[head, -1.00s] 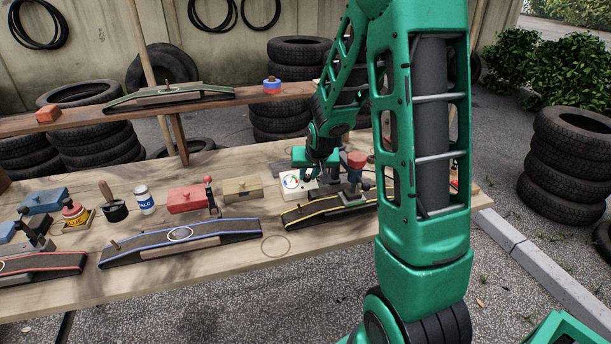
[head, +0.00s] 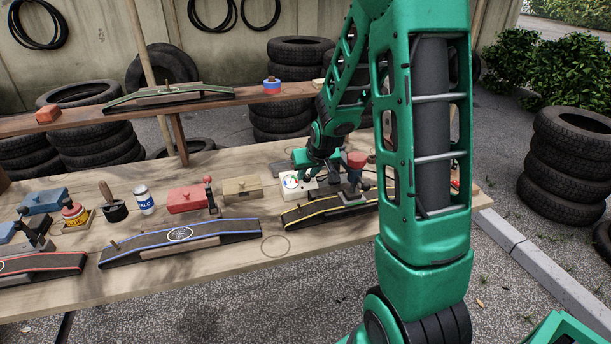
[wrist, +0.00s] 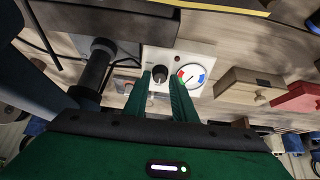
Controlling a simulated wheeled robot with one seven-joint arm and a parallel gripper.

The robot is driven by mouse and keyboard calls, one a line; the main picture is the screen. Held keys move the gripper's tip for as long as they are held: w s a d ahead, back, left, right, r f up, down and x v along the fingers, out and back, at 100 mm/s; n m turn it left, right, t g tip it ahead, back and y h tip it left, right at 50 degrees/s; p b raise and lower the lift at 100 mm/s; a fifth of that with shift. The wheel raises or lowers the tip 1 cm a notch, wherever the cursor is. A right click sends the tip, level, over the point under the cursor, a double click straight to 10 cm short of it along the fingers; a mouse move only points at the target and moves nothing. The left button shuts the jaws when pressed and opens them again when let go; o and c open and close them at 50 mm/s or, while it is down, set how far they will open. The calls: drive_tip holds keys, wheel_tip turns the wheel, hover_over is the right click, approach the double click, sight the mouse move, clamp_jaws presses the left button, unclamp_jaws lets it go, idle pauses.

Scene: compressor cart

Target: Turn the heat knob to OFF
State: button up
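The heat control is a white box (head: 299,190) on the wooden table, with a round red, white and blue dial. In the wrist view, the dial (wrist: 190,78) lies right of a small black knob (wrist: 159,74) on the box face. My gripper (wrist: 161,80) points at the box, its two green fingers on either side of the knob. A narrow gap shows beside the knob, so the fingers look open, though contact is hard to judge. In the head view, my gripper (head: 306,174) is over the box and hides the knob. The OFF mark is not readable.
A red-topped clamp tool (head: 355,173) and a yellow-edged ramp (head: 325,210) stand close right and in front of the box. A tan box (head: 242,188) and a red box (head: 187,198) are on its left. Cables run behind it.

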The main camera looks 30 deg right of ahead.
drive_tip(key=shift+o, duration=1.1)
drive_tip(key=shift+s+r, duration=0.1)
drive_tip(key=shift+s, duration=0.05)
drive_tip(key=v, duration=1)
drive_tip(key=shift+r, duration=0.25)
drive_tip(key=shift+a, duration=0.1)
